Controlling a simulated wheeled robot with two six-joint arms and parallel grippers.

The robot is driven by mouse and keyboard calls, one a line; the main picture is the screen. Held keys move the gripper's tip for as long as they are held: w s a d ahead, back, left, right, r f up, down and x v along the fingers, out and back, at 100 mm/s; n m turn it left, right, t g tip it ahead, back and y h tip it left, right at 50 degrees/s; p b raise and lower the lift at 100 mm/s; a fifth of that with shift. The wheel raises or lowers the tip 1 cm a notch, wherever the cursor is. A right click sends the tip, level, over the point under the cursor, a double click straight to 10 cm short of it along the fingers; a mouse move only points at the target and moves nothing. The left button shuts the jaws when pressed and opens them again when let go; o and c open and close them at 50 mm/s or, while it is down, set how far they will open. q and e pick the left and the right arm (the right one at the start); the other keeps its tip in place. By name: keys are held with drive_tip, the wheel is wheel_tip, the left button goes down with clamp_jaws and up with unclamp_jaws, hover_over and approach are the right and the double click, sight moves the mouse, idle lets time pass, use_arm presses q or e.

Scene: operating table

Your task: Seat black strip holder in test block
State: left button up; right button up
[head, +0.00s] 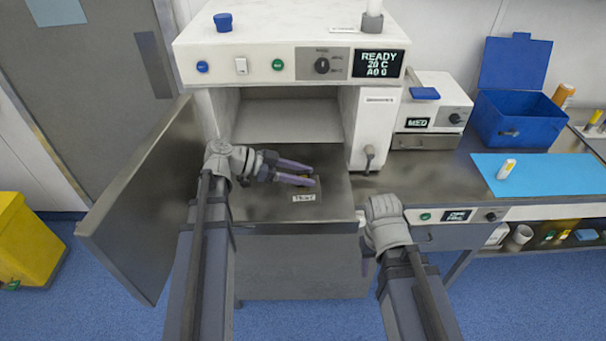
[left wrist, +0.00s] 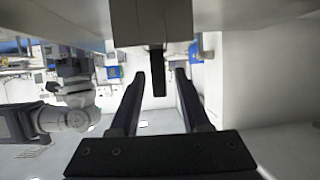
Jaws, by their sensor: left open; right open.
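My left gripper (head: 313,176) is open over the steel shelf in front of the chamber, its fingers pointing right. In the left wrist view, a black strip (left wrist: 158,72), likely the strip holder, sticks out of a grey block (left wrist: 150,22), likely the test block. The strip's free end lies between the two open fingers (left wrist: 163,78), with a visible gap on each side. How deep the strip sits in the block is hidden. In the head view the fingers largely cover this spot, by a TEST label (head: 304,198). My right gripper (head: 366,258) is open, low in front of the counter, and holds nothing visible.
The cabinet door (head: 140,205) stands open at the left. The chamber (head: 288,120) behind the shelf looks empty. A white device reading MED (head: 432,110), a blue open box (head: 515,118) and a blue mat (head: 550,175) with a small bottle (head: 506,169) are at the right.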

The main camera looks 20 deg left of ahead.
use_arm(q)
drive_tip(key=shift+r, duration=0.1)
drive_tip(key=shift+a+r+p, duration=0.1)
drive_tip(key=shift+r+p, duration=0.15)
drive_tip(key=shift+p, duration=0.05)
drive_tip(key=p+v, duration=0.2)
drive_tip(key=v, duration=0.5)
drive_tip(key=shift+s+a, duration=0.1)
